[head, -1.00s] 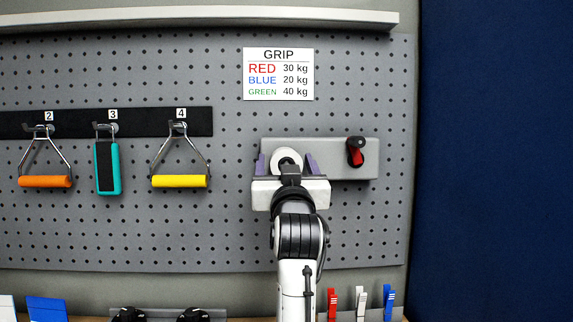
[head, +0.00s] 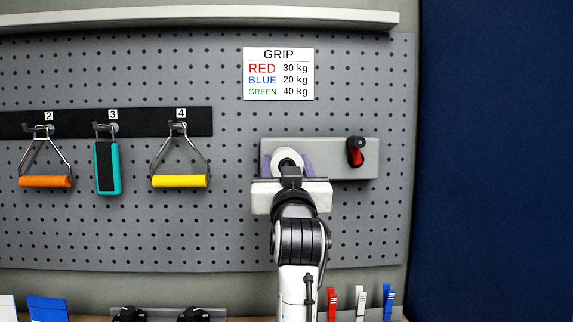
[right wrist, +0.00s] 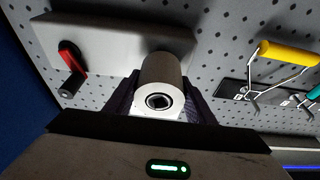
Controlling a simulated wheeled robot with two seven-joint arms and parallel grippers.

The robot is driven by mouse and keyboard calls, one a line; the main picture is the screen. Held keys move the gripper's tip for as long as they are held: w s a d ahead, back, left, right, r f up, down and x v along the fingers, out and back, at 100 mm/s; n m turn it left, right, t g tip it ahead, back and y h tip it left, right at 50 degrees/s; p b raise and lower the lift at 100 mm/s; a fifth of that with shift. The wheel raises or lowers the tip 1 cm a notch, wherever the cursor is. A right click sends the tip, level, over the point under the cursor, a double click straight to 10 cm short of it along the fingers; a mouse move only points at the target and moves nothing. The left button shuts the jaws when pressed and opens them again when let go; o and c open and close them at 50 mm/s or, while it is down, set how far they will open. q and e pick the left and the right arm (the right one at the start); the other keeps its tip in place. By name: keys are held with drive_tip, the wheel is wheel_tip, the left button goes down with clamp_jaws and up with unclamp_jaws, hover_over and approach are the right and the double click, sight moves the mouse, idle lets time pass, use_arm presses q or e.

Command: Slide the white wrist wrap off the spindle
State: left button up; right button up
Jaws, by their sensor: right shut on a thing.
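The white wrist wrap (head: 286,159) is a roll around a spindle on the left part of a grey wall plate (head: 325,145). In the right wrist view the white wrap (right wrist: 161,80) shows its round end, with the dark spindle end (right wrist: 158,101) in its core. My right gripper (head: 287,164) is at the wrap, its purple-grey fingers on both sides of it, shut on it. The fingers show in the right wrist view (right wrist: 160,100) too. The wrap is still around the spindle. My left gripper is not in view.
A red and black crank handle (head: 355,152) sticks out right of the wrap. An orange handle (head: 45,181), a teal grip (head: 108,168) and a yellow handle (head: 180,181) hang at left. Red, white and blue clips (head: 360,302) stand below. The pegboard around the plate is free.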

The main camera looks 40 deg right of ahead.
drive_tip(key=shift+s+a+p, duration=0.2)
drive_tip(key=shift+s+a, duration=1.2)
drive_tip(key=shift+s, duration=0.25)
drive_tip(key=shift+s+a+p, duration=0.2)
drive_tip(key=shift+s+a, duration=1.2)
drive_tip(key=shift+s, duration=0.25)
